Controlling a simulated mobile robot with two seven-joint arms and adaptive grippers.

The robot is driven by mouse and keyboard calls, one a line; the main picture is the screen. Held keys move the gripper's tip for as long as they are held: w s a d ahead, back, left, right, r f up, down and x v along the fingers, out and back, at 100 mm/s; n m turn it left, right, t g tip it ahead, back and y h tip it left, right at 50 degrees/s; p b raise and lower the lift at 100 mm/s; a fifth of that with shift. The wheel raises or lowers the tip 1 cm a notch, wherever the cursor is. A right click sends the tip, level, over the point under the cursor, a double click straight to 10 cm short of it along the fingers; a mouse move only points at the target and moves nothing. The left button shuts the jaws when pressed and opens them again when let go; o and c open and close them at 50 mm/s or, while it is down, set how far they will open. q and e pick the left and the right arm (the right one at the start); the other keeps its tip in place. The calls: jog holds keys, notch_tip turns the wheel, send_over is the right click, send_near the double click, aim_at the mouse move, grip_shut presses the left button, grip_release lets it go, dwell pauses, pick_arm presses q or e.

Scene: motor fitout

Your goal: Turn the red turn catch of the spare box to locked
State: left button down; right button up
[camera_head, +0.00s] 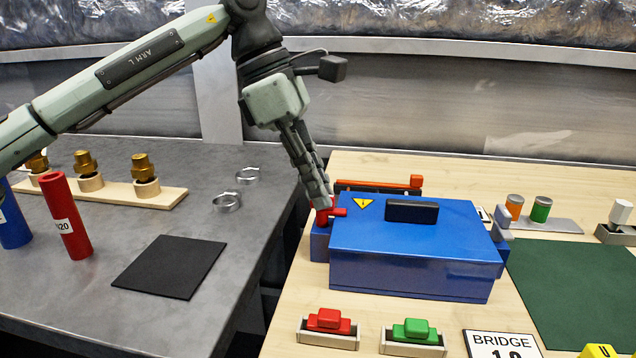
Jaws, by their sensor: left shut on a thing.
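The spare box is a blue box (410,265) with a dark handle (412,211) and a yellow warning label on its lid. It stands on the light wooden table. The red turn catch (338,212) is at the box's left side, partly hidden by my fingers. My left gripper (322,200) reaches down from the upper left and is shut on the red turn catch. A grey catch (501,224) shows at the box's right side. I cannot tell whether the red catch is locked. My right gripper is not in view.
An orange-handled tool (390,184) lies behind the box. Red (328,321) and green (415,331) blocks sit in holders in front. A dark green mat (580,290) lies to the right. On the grey table are a black mat (170,266), brass fittings and red and blue cylinders.

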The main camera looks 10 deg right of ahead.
pick_arm(q)
jog(key=c, duration=1.6)
grip_release()
jog(key=shift+r, duration=0.1)
jog(key=v, duration=1.2)
